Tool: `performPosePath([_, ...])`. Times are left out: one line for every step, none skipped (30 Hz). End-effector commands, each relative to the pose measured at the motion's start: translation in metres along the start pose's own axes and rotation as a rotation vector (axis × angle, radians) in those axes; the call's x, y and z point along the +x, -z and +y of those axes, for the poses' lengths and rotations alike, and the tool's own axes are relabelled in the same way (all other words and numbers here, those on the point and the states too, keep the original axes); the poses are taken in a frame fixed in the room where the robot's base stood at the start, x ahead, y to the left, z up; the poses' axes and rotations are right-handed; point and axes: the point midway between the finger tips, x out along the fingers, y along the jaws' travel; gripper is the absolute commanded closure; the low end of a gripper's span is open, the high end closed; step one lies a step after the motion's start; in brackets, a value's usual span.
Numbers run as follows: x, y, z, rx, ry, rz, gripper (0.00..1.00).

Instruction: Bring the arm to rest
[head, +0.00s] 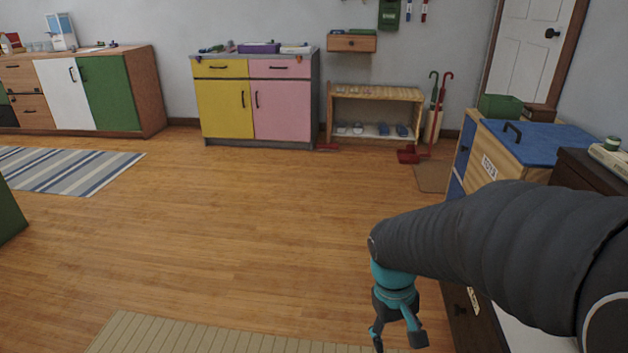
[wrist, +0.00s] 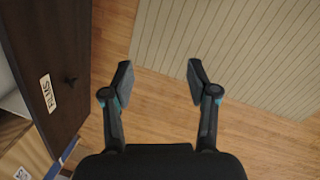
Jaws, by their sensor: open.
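My arm (head: 500,245), in a dark ribbed sleeve, reaches in from the right edge of the head view. My gripper (head: 398,340) hangs down from its end, teal and black, at the bottom of that view. In the wrist view my gripper (wrist: 158,78) shows two fingers spread apart with nothing between them. Below the fingers are bare wood floor and the edge of a beige striped rug (wrist: 235,50). The fingers touch nothing that I can see.
A dark cabinet front (wrist: 58,60) with a label and knob stands close at left in the wrist view. A blue-topped cabinet (head: 540,140) is beyond my arm. A yellow and pink cabinet (head: 255,100) and a shoe rack (head: 375,95) line the far wall. The middle floor (head: 250,220) is clear.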

Motion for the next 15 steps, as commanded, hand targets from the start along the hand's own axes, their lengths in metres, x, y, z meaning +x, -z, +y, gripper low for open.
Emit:
performPosePath([-0.012, -0.006, -0.001, 0.026, 0.014, 0.046, 0.41])
performPosePath([-0.017, -0.009, -0.002, 0.040, 0.023, 0.070, 0.41])
performPosePath([-0.024, -0.013, -0.003, 0.059, 0.035, 0.102, 0.41])
performPosePath([-0.030, -0.016, -0.003, 0.072, 0.043, 0.126, 0.41])
performPosePath([-0.035, -0.019, -0.004, 0.084, 0.050, 0.149, 0.41])
performPosePath([-0.042, -0.024, -0.005, 0.100, 0.060, 0.180, 0.41])
performPosePath([-0.047, -0.027, -0.005, 0.111, 0.067, 0.204, 0.41])
performPosePath([-0.052, -0.031, -0.006, 0.122, 0.073, 0.227, 0.41])
performPosePath([-0.059, -0.036, -0.006, 0.135, 0.081, 0.256, 0.41])
performPosePath([-0.064, -0.040, -0.007, 0.145, 0.086, 0.279, 0.41])
performPosePath([-0.069, -0.043, -0.007, 0.154, 0.091, 0.300, 0.41])
performPosePath([-0.075, -0.049, -0.007, 0.166, 0.096, 0.329, 0.41])
performPosePath([-0.080, -0.053, -0.007, 0.173, 0.098, 0.350, 0.41])
performPosePath([-0.085, -0.057, -0.007, 0.180, 0.100, 0.371, 0.41])
performPosePath([-0.091, -0.062, -0.006, 0.189, 0.100, 0.400, 0.41])
